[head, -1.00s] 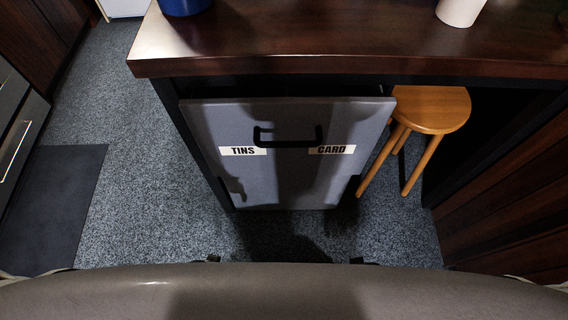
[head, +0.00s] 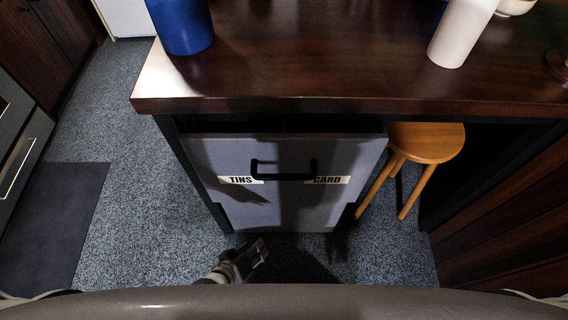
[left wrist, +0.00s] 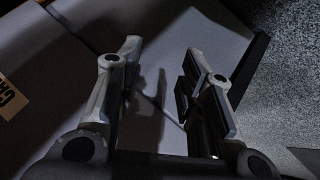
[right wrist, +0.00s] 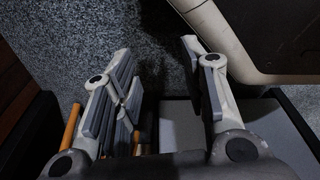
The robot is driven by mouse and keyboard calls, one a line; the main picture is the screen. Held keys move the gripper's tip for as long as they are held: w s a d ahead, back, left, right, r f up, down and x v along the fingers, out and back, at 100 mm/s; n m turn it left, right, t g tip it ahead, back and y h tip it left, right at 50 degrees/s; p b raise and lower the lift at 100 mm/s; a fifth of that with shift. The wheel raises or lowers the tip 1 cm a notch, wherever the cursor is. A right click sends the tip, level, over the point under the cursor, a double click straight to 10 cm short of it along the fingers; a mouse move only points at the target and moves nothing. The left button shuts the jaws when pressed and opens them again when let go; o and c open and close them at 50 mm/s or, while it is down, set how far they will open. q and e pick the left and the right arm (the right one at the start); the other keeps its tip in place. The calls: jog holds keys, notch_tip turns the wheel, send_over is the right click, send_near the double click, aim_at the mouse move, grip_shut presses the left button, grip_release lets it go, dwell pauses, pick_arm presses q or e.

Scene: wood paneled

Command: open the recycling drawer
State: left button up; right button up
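The recycling drawer has a grey front (head: 285,212) labelled TINS (head: 240,180) and CARD (head: 328,180), under the wooden counter. Its black bar handle (head: 284,176) sits between the labels. A dark gap shows above the front; I cannot tell whether the drawer stands slightly out. My left gripper (head: 262,248) is low in front of the drawer, below the handle and apart from it. In the left wrist view the left gripper (left wrist: 162,65) is open and empty, facing the grey front (left wrist: 62,75).
A wooden stool (head: 427,144) stands right of the drawer under the counter (head: 330,75). A blue container (head: 182,25) and a white cup (head: 460,35) stand on the counter. Carpet (head: 140,215) at left is clear, beside a dark mat (head: 50,220).

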pick_arm(q)
jog(key=w+d+r+n+t+h+p, duration=0.1)
jog(key=d+r+n+t+h+p, duration=0.25)
jog(key=r, duration=1.05)
jog(key=n+t+y+p, duration=0.2)
jog(key=n+t+p, duration=0.15)
jog(key=n, duration=0.45)
send_near(284, 175)
jog(key=x, duration=1)
jog(key=shift+f, duration=0.4)
pick_arm(e)
jog(key=s+d+r, duration=0.2)
jog(key=s, duration=0.7)
jog(key=shift+s+r+g, duration=0.25)
jog(key=shift+s+g, duration=0.05)
jog(key=shift+s, duration=0.1)
pick_arm(q)
jog(key=shift+m, duration=0.25)
grip_shut()
